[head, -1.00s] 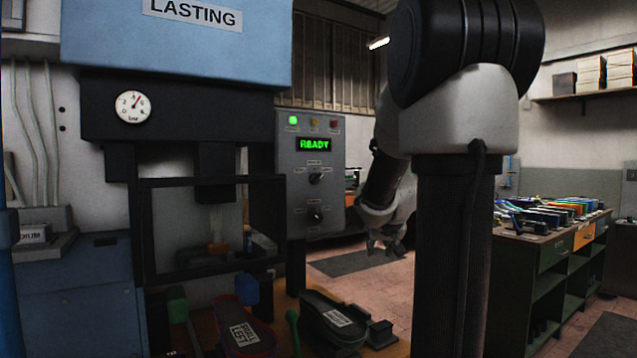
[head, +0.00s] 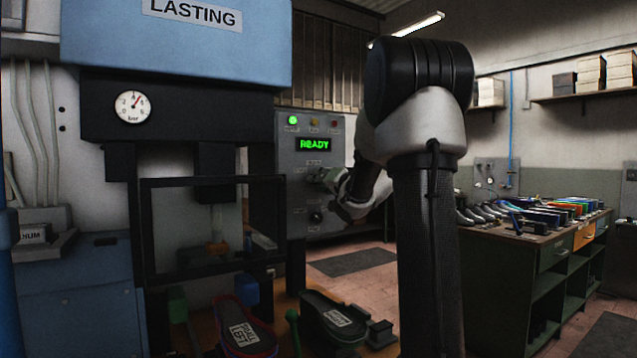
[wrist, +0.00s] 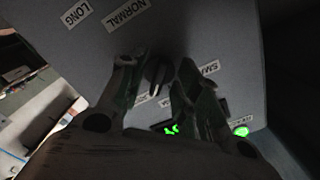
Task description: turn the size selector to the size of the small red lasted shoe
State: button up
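The size selector knob (wrist: 157,75) sits on the grey control panel (head: 295,150) and shows dark between my fingers in the wrist view. In the head view my gripper (head: 330,182) is at the panel and partly covers this upper knob. My gripper (wrist: 158,68) is open, one finger on each side of the knob; whether either finger touches it is too dark to tell. A label beginning "SM" shows beside one finger. A dark-soled shoe with a red edge (head: 243,318) lies at the bottom with a white label, partly legible as "LEFT".
A lower knob (head: 316,216) is below the selector; "NORMAL" (wrist: 127,15) and "LONG" (wrist: 76,13) labels show nearby. The panel display (head: 314,144) reads READY with a green lamp lit. The press frame (head: 140,230) stands left. A black shoe (head: 335,315) lies below the panel.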

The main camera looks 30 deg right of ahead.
jog(key=shift+w, duration=0.6)
jog(key=shift+c, duration=0.5)
grip_shut()
